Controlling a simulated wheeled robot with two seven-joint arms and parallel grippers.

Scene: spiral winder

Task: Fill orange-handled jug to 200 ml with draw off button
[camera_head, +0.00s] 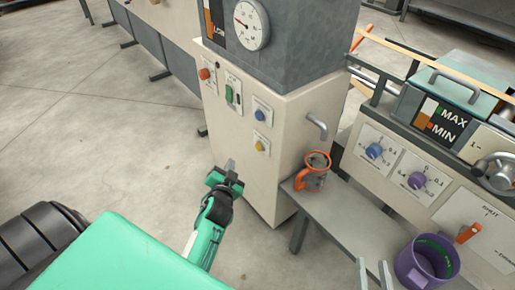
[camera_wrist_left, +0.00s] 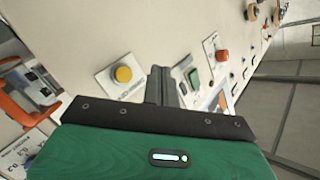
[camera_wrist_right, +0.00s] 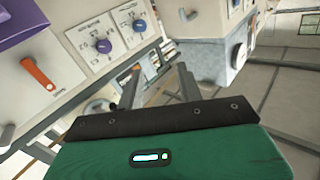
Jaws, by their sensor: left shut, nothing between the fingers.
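The orange-handled jug (camera_head: 317,181) stands upright on the grey shelf, below the bent spout (camera_head: 317,125) of the cream machine. Its fill level cannot be made out. Its orange part shows at the left edge of the left wrist view (camera_wrist_left: 14,108). The machine's front has a yellow button (camera_head: 261,147), a blue button (camera_head: 260,115), a green switch (camera_head: 232,93) and a red button (camera_head: 205,73); their labels are unreadable. My left gripper (camera_head: 230,165) is shut and empty, left of the yellow button (camera_wrist_left: 123,74) and apart from it. My right gripper (camera_head: 375,272) is open and empty.
A purple container (camera_head: 413,268) stands at the lower right, near an orange lever (camera_head: 468,233). The right-hand panel has a blue knob (camera_head: 374,151) and a purple knob (camera_head: 417,181). The grey shelf (camera_head: 340,218) is clear in its middle. Open floor lies left of the machine.

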